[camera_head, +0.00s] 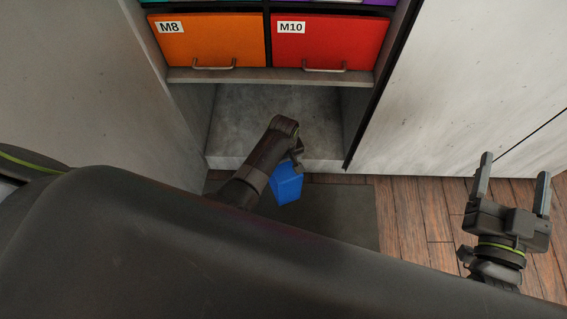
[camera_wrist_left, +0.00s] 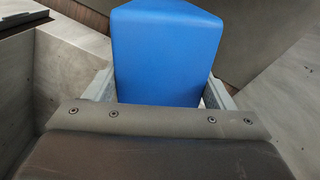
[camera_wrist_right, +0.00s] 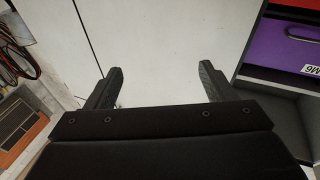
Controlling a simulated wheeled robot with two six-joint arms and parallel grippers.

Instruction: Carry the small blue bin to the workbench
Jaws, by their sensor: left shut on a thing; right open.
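The small blue bin (camera_head: 287,184) is in front of the cabinet's open bottom compartment in the head view, above the dark mat. It fills the upper middle of the left wrist view (camera_wrist_left: 168,55), between the two fingers. My left gripper (camera_head: 297,163) is shut on the bin; its fingers are partly hidden behind the bin and my own arm. My right gripper (camera_head: 480,180) is open and empty at the right of the head view, and its spread fingers show in the right wrist view (camera_wrist_right: 160,88). The workbench cannot be made out with certainty.
The cabinet holds an orange M8 drawer (camera_head: 208,42) and a red M10 drawer (camera_head: 328,42) above an empty bottom compartment (camera_head: 270,115). A pale panel (camera_head: 460,80) stands to the right. A dark mat (camera_head: 340,215) lies on the wooden floor (camera_head: 415,225).

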